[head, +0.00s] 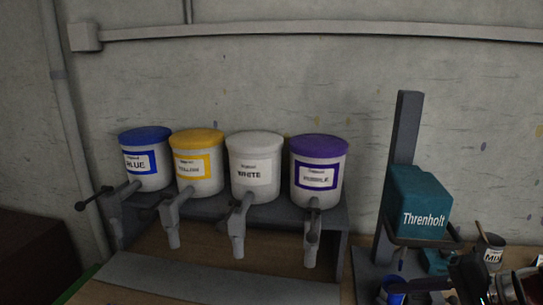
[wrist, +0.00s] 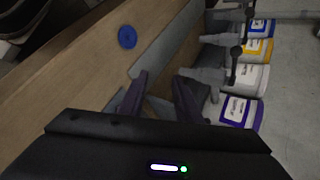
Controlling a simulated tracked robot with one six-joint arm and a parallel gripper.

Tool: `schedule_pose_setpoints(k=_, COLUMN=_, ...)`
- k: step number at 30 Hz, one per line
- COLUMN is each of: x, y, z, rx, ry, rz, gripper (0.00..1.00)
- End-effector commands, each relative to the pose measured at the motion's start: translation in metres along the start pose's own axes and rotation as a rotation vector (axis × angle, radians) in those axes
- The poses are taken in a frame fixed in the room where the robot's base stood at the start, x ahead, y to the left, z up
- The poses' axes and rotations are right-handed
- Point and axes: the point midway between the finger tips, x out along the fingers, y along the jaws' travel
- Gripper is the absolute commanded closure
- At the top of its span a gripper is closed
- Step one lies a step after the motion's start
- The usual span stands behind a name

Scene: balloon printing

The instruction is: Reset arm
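My gripper (wrist: 160,78) shows in the wrist view with its two dark fingers apart and nothing between them. It points over the wooden table (wrist: 75,85). In the head view, parts of my arm show at the lower right corner; the fingers cannot be made out clearly there. Four paint dispensers stand on a grey rack: blue (head: 146,160), yellow (head: 197,163), white (head: 255,167) and purple (head: 318,172). In the wrist view they are at the right, beyond the right finger.
A teal Threnholt machine (head: 418,203) on a grey post stands at the right. A blue cup-like thing (head: 393,288) is at its base, and a can marked MIX (head: 490,250) is beside it. A round blue disc (wrist: 127,37) lies on the table. A wall is behind.

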Motion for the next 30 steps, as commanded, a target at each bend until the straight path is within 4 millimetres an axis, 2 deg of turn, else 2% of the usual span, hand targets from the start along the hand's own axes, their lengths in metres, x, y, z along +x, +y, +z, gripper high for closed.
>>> schedule_pose_setpoints(k=6, x=0.032, y=0.009, z=0.031, rx=-0.086, ry=-0.016, rz=0.171, gripper=0.69)
schedule_pose_setpoints(k=12, x=0.050, y=0.019, z=0.057, rx=-0.199, ry=-0.014, rz=0.314, gripper=0.69)
schedule_pose_setpoints(k=21, x=0.063, y=0.031, z=0.092, rx=-0.427, ry=-0.004, rz=0.492, gripper=0.69)
schedule_pose_setpoints(k=30, x=0.067, y=0.036, z=0.115, rx=-0.675, ry=0.040, rz=0.613, gripper=0.69)
